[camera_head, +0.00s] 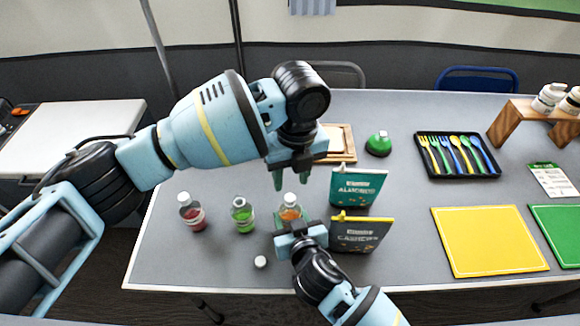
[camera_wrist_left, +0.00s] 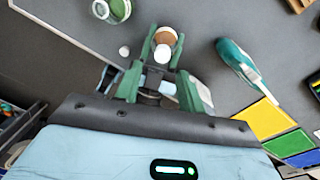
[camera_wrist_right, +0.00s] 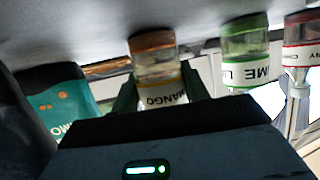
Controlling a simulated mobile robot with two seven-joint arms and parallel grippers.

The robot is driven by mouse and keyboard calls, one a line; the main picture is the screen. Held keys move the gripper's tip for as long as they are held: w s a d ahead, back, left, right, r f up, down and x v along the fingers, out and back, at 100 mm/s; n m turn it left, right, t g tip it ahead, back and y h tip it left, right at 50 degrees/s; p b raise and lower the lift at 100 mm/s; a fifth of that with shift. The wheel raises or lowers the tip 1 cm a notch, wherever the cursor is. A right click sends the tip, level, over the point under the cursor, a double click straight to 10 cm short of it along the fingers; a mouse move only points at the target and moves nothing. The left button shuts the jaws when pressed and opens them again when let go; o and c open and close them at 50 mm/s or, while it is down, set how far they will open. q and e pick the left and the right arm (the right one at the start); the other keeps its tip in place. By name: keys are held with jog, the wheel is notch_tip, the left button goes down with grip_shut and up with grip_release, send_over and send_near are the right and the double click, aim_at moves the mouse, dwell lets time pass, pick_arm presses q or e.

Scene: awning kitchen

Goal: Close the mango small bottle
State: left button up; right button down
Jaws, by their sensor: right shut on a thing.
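The mango bottle (camera_head: 290,210) stands on the grey table with orange contents and a whitish top. My right gripper (camera_head: 297,228) is shut on it from the front; its label reads MANGO in the right wrist view (camera_wrist_right: 161,96). My left gripper (camera_head: 291,180) is above and behind the bottle, its fingers apart. In the left wrist view, the bottle's whitish top (camera_wrist_left: 162,54) appears between these fingers; I cannot tell if it is a cap or bare neck. A small white cap (camera_head: 260,262) lies loose on the table, left of my right gripper.
A lime bottle (camera_head: 243,217) and a red cherry bottle (camera_head: 194,214) stand to the left. A green flask (camera_head: 378,144), cutlery tray (camera_head: 483,174) and yellow mat (camera_head: 489,241) are farther right.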

pick_arm(q)
jog(key=n, duration=0.5)
jog(key=shift+r, duration=0.15)
jog(key=n, duration=0.4)
jog(key=shift+r+n, duration=0.15)
jog(key=shift+n, duration=0.15)
jog(key=n, duration=0.4)
jog(key=shift+r+n, duration=0.15)
jog(key=shift+n, duration=0.25)
jog(key=n, duration=0.4)
jog(key=shift+a+r+n, duration=0.1)
jog(key=shift+r+n, duration=0.05)
jog(key=shift+n, duration=0.15)
jog(key=n, duration=0.4)
jog(key=shift+r+n, duration=0.15)
jog(key=shift+n, duration=0.25)
jog(key=n, duration=0.4)
jog(key=shift+r+n+h, duration=0.15)
jog(key=shift+n+h, duration=0.15)
jog(key=n, duration=0.4)
jog(key=shift+r+n+t, duration=0.15)
jog(key=shift+n+t, duration=0.15)
jog(key=n, duration=0.3)
jog(key=shift+r, duration=0.1)
